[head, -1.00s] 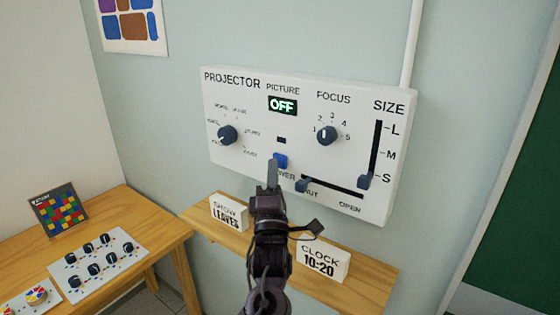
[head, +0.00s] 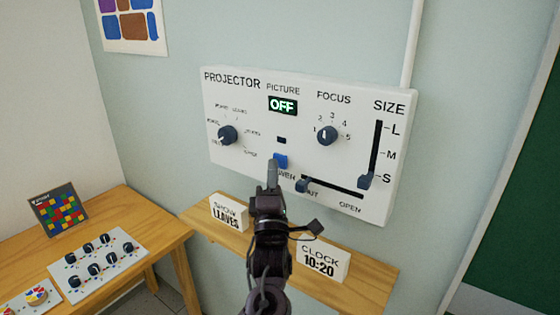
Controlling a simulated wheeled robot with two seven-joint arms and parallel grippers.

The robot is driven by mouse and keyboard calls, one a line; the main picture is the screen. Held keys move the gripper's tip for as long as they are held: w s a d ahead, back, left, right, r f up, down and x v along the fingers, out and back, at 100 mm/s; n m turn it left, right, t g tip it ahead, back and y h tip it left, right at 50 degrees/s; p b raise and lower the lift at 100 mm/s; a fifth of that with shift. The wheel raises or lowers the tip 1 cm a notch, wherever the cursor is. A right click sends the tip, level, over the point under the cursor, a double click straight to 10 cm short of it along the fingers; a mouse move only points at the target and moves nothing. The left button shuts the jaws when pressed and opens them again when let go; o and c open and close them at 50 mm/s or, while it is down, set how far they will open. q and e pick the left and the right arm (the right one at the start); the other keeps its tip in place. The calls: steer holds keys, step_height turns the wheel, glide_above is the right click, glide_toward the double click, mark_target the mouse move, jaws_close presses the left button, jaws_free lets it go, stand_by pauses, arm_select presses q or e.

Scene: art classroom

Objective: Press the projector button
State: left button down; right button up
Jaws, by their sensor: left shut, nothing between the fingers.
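The white projector panel (head: 240,160) is fixed to the wall. Its blue power button (head: 281,160) sits low in the middle, below a small dark indicator (head: 281,140). The picture display (head: 282,106) reads OFF. My left gripper (head: 272,170) is shut and empty, pointing up at the panel. Its fingertips appear just below and left of the button and hide part of the label under it. I cannot tell whether they touch the panel. My right gripper is not in view.
The panel also has a left dial (head: 228,135), a focus knob (head: 327,135), a size slider (head: 367,181) and a horizontal slider (head: 303,186). Below, a wooden shelf (head: 370,280) holds a SHOW LEAVES sign (head: 229,212) and a CLOCK 10:20 sign (head: 323,259). A table (head: 110,212) stands left.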

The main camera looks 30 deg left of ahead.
arm_select(q)
steer(key=shift+w, duration=0.15)
stand_by(0.3)
steer(key=shift+w+f+b, duration=0.1)
steer(key=shift+w+b, duration=0.05)
steer(key=shift+b, duration=0.15)
steer(key=shift+w, duration=0.15)
steer(key=shift+s, duration=0.4)
